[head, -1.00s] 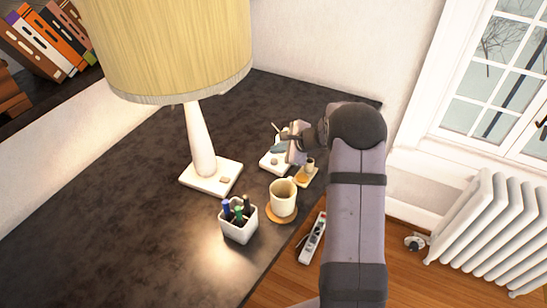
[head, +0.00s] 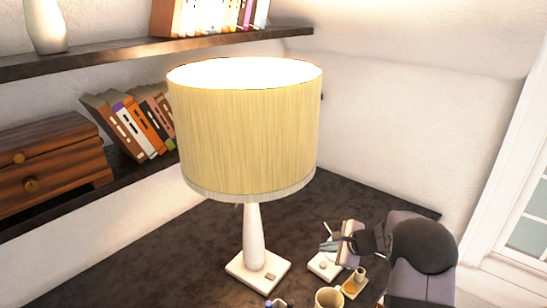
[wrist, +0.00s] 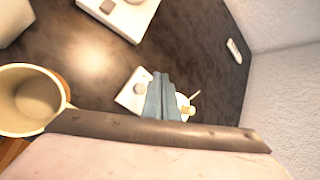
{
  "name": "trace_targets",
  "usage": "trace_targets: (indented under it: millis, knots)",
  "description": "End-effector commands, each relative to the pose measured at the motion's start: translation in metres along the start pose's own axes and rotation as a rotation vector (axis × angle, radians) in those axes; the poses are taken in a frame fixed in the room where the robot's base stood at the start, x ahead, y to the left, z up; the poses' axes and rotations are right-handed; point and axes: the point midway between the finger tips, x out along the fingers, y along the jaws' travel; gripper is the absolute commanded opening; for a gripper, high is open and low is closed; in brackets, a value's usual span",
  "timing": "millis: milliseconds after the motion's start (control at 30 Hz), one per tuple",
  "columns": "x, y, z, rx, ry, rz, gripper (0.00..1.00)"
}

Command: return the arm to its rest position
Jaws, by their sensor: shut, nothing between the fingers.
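My gripper (head: 329,246) is at the lower right of the head view, above the back right part of the dark desk (head: 333,198). Its blue-grey fingers point left and are shut with nothing between them. In the wrist view the gripper (wrist: 160,78) shows as two fingers pressed together. Below it lies a small white tray (head: 323,268), partly hidden by the gripper. My arm comes in from the bottom right.
A lamp (head: 250,130) with a wide shade stands left of my gripper. Shelves (head: 120,57) with books line the left wall. A plain wall (head: 420,110) rises behind the desk.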

Motion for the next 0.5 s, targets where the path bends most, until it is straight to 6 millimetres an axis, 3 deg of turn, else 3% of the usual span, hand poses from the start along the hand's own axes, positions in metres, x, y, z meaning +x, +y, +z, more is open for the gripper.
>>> trace_targets:
  millis: [167,333,500]
  knots:
    - [-0.042,0.029,0.055,-0.249,-0.014,0.128,0.0]
    - [-0.11,0.087,0.11,-0.64,-0.04,0.329,0.0]
    - [-0.189,0.151,0.137,-1.066,-0.078,0.543,0.0]
